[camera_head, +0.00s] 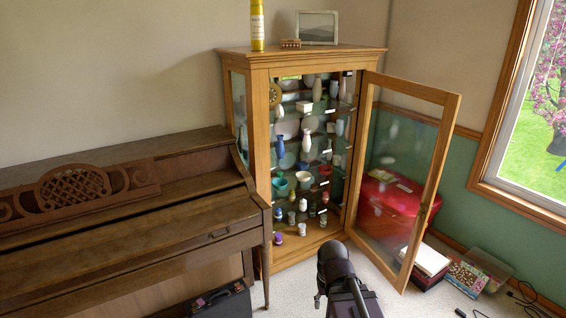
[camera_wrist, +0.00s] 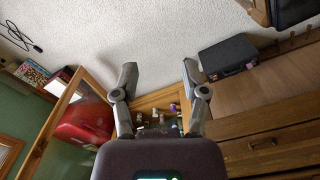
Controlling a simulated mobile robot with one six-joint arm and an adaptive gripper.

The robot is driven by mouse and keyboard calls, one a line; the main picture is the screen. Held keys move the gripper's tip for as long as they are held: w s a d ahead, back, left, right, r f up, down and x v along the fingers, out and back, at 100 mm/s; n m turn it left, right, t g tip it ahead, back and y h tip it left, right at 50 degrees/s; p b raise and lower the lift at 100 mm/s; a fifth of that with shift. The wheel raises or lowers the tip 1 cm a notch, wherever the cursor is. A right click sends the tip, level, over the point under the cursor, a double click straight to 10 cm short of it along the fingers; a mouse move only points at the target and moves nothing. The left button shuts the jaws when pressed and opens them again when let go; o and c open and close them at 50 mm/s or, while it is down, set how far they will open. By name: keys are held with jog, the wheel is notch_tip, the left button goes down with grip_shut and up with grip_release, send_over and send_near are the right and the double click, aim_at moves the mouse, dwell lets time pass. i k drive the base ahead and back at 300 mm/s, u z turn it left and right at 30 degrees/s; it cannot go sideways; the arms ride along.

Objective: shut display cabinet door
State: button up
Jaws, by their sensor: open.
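The wooden display cabinet (camera_head: 259,150) stands against the wall, its glass shelves full of vases and small pieces. Its glass-panelled door (camera_head: 447,150) is hinged at the cabinet's right side and stands wide open, swung out toward the front right. A small dark fitting shows on the door's free edge. In the wrist view the door (camera_wrist: 52,122) is at the left and the cabinet's base (camera_wrist: 158,98) lies beyond my fingers. My gripper (camera_wrist: 160,74) is open and empty, its two fingers spread. In the head view my arm is low in front of the cabinet, left of the door, apart from it.
A brown upright piano (camera_head: 120,225) stands close at the cabinet's left, with a dark case (camera_head: 222,302) below. A red chest (camera_head: 388,205) shows through the door glass. Books and a clear bin (camera_head: 488,268) lie right of the door. Carpet in front is open.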

aim_at(450, 101)
jog(key=z, duration=1.65)
jog(key=i, duration=0.85)
jog(key=u, duration=0.6)
